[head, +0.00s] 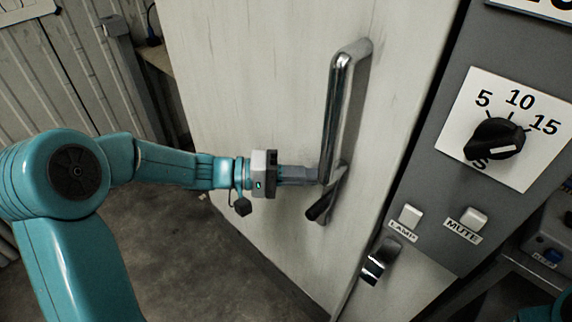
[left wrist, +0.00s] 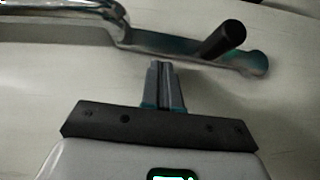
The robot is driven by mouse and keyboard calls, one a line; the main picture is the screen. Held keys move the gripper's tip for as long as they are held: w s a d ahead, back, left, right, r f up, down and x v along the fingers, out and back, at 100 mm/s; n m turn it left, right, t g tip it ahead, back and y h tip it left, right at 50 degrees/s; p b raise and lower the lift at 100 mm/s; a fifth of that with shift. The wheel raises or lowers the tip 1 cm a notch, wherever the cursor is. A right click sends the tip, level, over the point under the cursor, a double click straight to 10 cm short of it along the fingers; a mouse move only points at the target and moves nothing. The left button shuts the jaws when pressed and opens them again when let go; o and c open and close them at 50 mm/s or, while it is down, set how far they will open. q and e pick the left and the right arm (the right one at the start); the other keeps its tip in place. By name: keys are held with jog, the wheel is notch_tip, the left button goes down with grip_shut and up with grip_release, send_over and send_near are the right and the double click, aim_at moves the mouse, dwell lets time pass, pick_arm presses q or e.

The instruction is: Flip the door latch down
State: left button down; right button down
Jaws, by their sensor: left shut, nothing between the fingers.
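The pale door (head: 255,95) fills the middle of the head view and carries a long chrome handle (head: 345,105). At the handle's lower end is a short metal lever with a black grip (head: 319,209), which looks like the latch. The grip points down and left in the head view. In the left wrist view the black grip (left wrist: 224,40) sits beyond and right of the fingertips. My left gripper (head: 314,175) is shut and empty, its fingertips close to the handle's lower end; in the left wrist view its fingers (left wrist: 165,70) are together. Contact cannot be told.
Right of the door is a grey panel (head: 450,200) with a black dial (head: 496,139) and two pale switches labelled LAMP (head: 410,215) and MUTE (head: 473,218). A chrome fitting (head: 380,262) sits low by the door's edge. The floor (head: 215,265) left of the door is clear.

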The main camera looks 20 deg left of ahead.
pick_arm(q)
jog(key=shift+s+d+f, duration=0.1)
jog(key=shift+s+d, duration=0.05)
jog(key=shift+d, duration=0.2)
jog(key=shift+d, duration=0.1)
jog(key=d+y+b, duration=0.1)
jog(key=s+d+m+b, duration=0.1)
jog(key=d+b, duration=0.1)
jog(key=d+m+y+b, duration=0.1)
jog(key=shift+s+d+g+y, duration=0.15)
jog(key=shift+s+g+y, duration=0.15)
jog(key=shift+s, duration=0.1)
jog(key=shift+d+m+y+b, duration=0.35)
jog(key=shift+d+m+y, duration=0.05)
jog(key=shift+s, duration=0.1)
jog(key=v, duration=1.6)
